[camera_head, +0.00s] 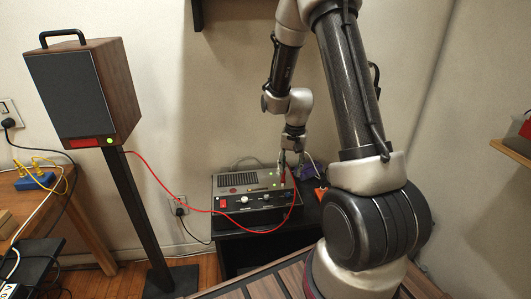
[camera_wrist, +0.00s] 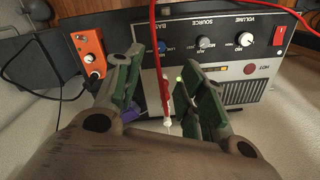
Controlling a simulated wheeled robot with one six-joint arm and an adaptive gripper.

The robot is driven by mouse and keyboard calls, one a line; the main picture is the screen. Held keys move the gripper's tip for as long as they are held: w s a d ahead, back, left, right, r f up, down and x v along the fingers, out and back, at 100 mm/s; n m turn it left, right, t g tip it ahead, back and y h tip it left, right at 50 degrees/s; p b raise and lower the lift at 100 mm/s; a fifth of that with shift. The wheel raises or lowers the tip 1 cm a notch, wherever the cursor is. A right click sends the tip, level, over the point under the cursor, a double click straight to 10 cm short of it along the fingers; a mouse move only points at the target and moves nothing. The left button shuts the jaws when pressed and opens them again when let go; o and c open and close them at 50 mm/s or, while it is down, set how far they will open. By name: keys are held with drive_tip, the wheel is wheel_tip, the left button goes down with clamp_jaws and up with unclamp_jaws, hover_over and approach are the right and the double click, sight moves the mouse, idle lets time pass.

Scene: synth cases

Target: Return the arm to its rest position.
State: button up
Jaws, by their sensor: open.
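My gripper (camera_head: 291,158) hangs over the right end of the grey amplifier box (camera_head: 233,203). In the wrist view my gripper (camera_wrist: 160,72) has its green-padded fingers apart, one on each side of a red plug (camera_wrist: 165,90). The plug is on a red cable (camera_wrist: 157,40) and has a pale tip; I cannot tell whether a finger touches it or how its tip is seated. The amplifier also shows in the wrist view (camera_wrist: 225,50), upside down, with knobs and a red switch. In the head view the red cable loops from the speaker (camera_head: 90,90) to the amplifier.
The speaker stands on a black post at left, its green light lit. An orange box (camera_wrist: 88,48) lies beside the amplifier on a dark table. A wooden bench (camera_head: 85,220) is at left, a shelf (camera_head: 510,153) at right. A wall (camera_head: 220,100) is close behind the arm.

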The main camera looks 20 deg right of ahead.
drive_tip(key=s+r+n+g, duration=0.1)
drive_tip(key=s+n+g, duration=0.1)
drive_tip(key=s, duration=0.4)
drive_tip(key=s+a+r+n+t, duration=0.2)
drive_tip(key=s+r, duration=0.6)
drive_tip(key=r, duration=0.5)
drive_tip(key=s+a+r+n+t, duration=0.3)
drive_tip(key=s+r, duration=0.6)
drive_tip(key=r, duration=0.5)
drive_tip(key=shift+s+a+r+n+t, duration=0.2)
drive_tip(key=shift+a+n+t, duration=0.1)
drive_tip(key=shift+t, duration=0.3)
drive_tip(key=shift+o, duration=0.4)
